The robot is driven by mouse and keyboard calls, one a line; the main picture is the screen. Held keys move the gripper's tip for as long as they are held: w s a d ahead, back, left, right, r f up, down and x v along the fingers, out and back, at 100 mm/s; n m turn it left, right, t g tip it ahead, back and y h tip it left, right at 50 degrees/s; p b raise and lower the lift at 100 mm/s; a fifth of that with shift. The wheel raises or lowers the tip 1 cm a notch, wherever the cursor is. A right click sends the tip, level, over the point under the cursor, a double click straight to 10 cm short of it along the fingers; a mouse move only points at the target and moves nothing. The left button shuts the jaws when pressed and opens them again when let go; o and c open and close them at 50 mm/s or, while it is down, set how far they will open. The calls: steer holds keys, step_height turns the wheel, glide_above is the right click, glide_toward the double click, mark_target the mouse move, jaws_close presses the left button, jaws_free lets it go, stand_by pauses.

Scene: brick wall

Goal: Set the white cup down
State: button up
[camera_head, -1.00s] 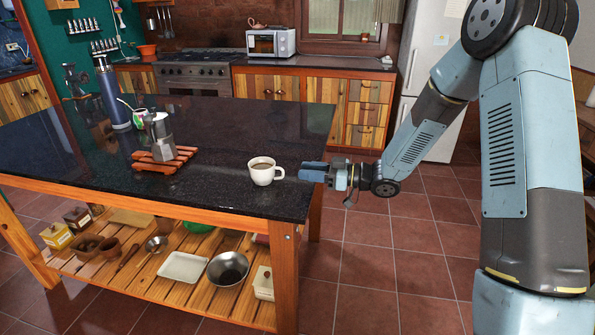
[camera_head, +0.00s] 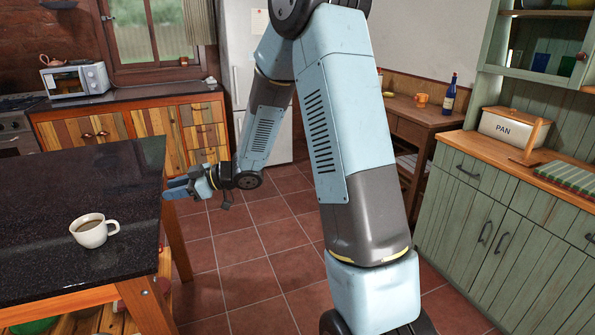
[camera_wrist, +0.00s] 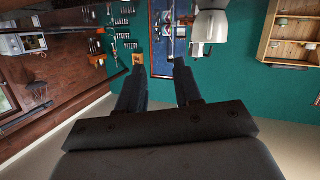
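The white cup (camera_head: 92,234) stands upright on the dark stone top of the kitchen island (camera_head: 60,190), near its right edge. It holds a brown drink and its handle points right. My gripper (camera_head: 172,188) is at the island's right edge, beyond and to the right of the cup, clear of it. In the wrist view my gripper (camera_wrist: 158,64) shows two dark fingers spread apart with nothing between them. The cup is not visible in the wrist view.
A counter with a toaster oven (camera_head: 76,80) runs along the back. At right are a wooden side table (camera_head: 425,115) with a blue bottle (camera_head: 449,94), and a green cabinet (camera_head: 500,215) bearing a PAN box (camera_head: 512,129). Tiled floor (camera_head: 240,250) is open between the island and cabinet.

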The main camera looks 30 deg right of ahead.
steer(key=w+d+r+m+t+h, duration=0.1)
steer(key=d+r+m+t+h, duration=0.4)
steer(key=d+r+h, duration=0.4)
steer(key=s+d+r+m+h, duration=0.4)
steer(key=s+d+r, duration=0.15)
steer(key=d, duration=0.35)
steer(key=s+d+m+g, duration=0.2)
steer(key=s+m, duration=0.1)
steer(key=s, duration=1.1)
steer(key=s+d+r+m+g, duration=0.1)
steer(key=s+m+g, duration=0.2)
steer(key=s, duration=1)
steer(key=shift+s+d+r+h, duration=0.15)
steer(key=shift+s+d+h, duration=0.2)
steer(key=shift+d+h, duration=0.05)
